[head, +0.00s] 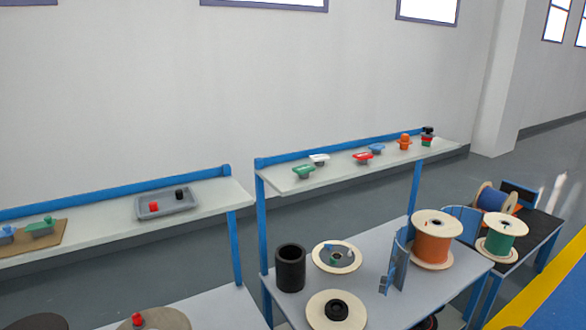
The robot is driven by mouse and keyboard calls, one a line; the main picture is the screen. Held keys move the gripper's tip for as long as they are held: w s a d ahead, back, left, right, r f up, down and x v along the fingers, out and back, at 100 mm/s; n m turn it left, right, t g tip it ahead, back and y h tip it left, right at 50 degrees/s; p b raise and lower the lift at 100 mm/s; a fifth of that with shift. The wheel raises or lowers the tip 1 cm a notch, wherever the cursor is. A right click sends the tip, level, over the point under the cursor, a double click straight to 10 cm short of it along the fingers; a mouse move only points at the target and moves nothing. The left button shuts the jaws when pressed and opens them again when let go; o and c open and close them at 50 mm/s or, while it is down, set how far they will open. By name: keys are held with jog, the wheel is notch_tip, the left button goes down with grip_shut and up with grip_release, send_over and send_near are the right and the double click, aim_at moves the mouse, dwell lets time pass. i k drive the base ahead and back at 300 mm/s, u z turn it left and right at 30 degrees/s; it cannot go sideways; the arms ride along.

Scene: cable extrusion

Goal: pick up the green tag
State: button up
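A green tag-like piece (303,171) sits near the front left corner of the raised shelf (345,167) on the right. It looks like a flat green top on a small darker base. Another green piece (41,227) lies on a brown board on the left shelf, beside a blue piece (6,234). Which of the two is the task's tag I cannot tell for sure. My gripper is not in view.
White (319,159), red (363,158) and blue (377,148) pieces share the right shelf with an orange one (404,142) and a small stack (428,138). A grey tray (167,208) stands on the left shelf. Spools (432,240) and a black cylinder (290,268) crowd the lower table.

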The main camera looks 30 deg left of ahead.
aim_at(303, 171)
jog(key=u, duration=0.5)
jog(key=i, duration=0.6)
jog(key=u, duration=0.65)
jog(key=i, duration=0.5)
jog(key=u, duration=0.2)
